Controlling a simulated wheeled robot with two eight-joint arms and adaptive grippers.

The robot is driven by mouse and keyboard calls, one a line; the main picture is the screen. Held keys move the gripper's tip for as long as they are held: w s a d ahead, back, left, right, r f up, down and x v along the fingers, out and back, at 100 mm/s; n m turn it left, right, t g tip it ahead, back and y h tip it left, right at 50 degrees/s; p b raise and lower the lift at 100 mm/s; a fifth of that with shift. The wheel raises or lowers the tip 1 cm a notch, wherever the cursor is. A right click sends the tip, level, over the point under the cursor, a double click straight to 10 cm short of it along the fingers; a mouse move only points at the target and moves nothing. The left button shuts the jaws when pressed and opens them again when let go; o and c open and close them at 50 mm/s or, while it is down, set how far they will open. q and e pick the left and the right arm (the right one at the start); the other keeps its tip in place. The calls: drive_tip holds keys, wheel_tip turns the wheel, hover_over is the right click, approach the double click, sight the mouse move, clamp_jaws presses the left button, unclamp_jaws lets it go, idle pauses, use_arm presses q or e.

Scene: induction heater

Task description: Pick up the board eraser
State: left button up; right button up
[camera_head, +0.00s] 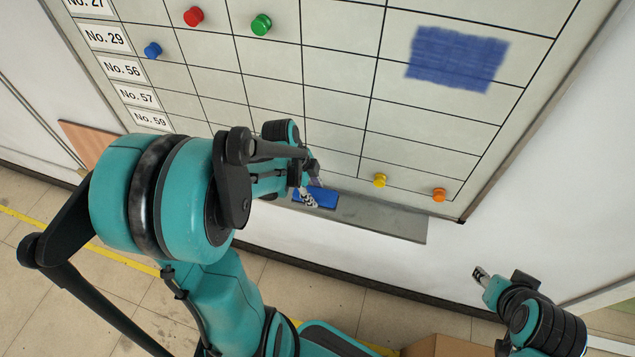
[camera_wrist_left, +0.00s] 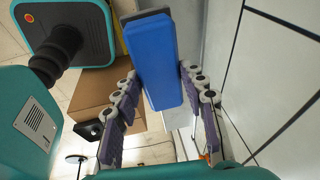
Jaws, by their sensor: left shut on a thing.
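The board eraser (camera_head: 324,198) is a blue block at the grey tray (camera_head: 390,220) under the whiteboard. In the left wrist view the eraser (camera_wrist_left: 152,58) lies lengthwise between the two fingers. My left gripper (camera_head: 308,195) is shut on the eraser, with one finger along each long side. Part of the eraser is hidden by the gripper in the head view. I cannot tell whether the eraser still touches the tray. My right gripper (camera_head: 481,273) is at the lower right, well away from the eraser, and its finger opening is too small to judge.
The whiteboard (camera_head: 330,100) has a grid, number labels and a blue scribbled patch (camera_head: 456,57). Red (camera_head: 194,16), green (camera_head: 261,24), blue (camera_head: 152,50), yellow (camera_head: 380,180) and orange (camera_head: 439,195) magnets stick out from it. A cardboard box (camera_head: 445,346) stands below.

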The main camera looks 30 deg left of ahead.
use_arm(q)
drive_tip(key=s+d+p, duration=0.2)
drive_tip(key=s+d, duration=0.1)
drive_tip(key=s, duration=1.2)
drive_tip(key=shift+s+d, duration=0.15)
drive_tip(key=shift+d, duration=0.2)
